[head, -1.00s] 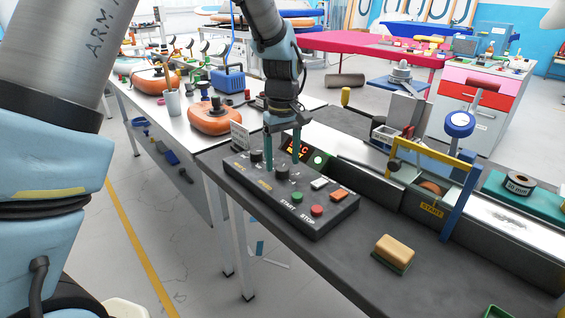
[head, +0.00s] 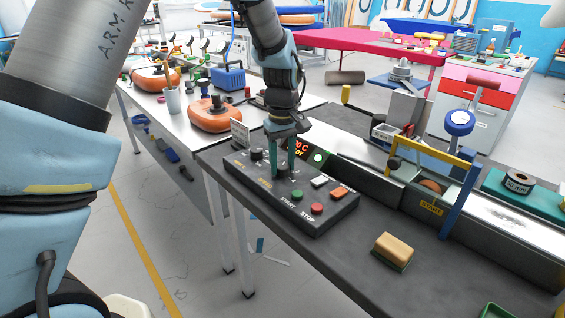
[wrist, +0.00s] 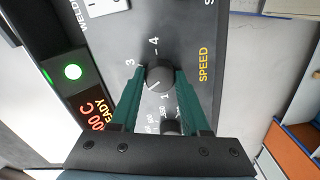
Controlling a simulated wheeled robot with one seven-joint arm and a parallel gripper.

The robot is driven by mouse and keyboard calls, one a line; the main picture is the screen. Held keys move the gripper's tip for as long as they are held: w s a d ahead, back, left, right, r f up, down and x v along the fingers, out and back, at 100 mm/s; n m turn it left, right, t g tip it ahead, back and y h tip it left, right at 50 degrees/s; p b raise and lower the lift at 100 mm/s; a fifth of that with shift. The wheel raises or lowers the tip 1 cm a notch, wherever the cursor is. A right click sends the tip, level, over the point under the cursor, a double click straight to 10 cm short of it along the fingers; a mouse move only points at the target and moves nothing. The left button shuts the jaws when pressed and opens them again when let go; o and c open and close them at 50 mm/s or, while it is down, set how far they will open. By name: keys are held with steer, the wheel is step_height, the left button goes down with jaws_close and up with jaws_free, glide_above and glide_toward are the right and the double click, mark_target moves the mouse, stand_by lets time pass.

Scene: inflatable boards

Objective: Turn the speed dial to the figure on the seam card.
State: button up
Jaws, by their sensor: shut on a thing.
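The speed dial (wrist: 159,74) is a black round knob beside the word SPEED on the dark control panel (head: 310,222). In the wrist view the figures 1, 3 and 4 show around it, and its white mark points to the lower left, between 3 and 1. The figure there is hidden by a finger. My gripper (wrist: 160,78) is shut on the dial, with one green finger on each side; it also shows in the head view (head: 283,174). A small pale card (head: 240,133), probably the seam card, stands behind the panel; its print is too small to read.
A second black dial (head: 256,153) sits close by, left of my gripper. A red-lettered display (wrist: 93,110) stands behind.

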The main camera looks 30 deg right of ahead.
jaws_close()
steer(key=shift+m, duration=0.4)
steer(key=m+p, duration=0.1)
steer(key=m, duration=0.3)
steer(key=shift+m, duration=0.4)
steer(key=m, duration=0.6)
steer(key=shift+p, duration=0.4)
steer(key=o, duration=0.9)
jaws_free()
steer(key=shift+c, duration=0.2)
